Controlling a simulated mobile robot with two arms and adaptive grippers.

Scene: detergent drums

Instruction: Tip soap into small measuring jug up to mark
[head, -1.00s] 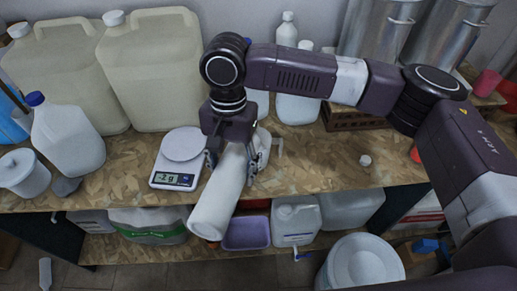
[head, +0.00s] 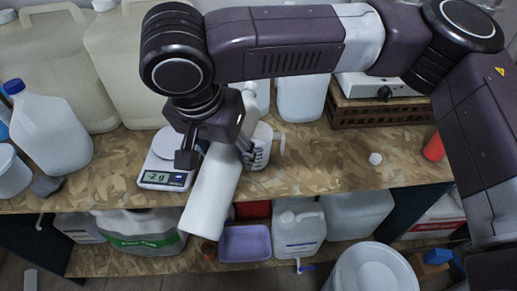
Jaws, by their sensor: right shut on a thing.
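My right gripper (head: 217,157) is shut on a white bottle (head: 213,195). My left gripper is out of view.
Large cream canisters (head: 60,70) and a blue-capped jug (head: 45,130) stand at the left. A purple tub (head: 245,243) sits on the lower shelf.

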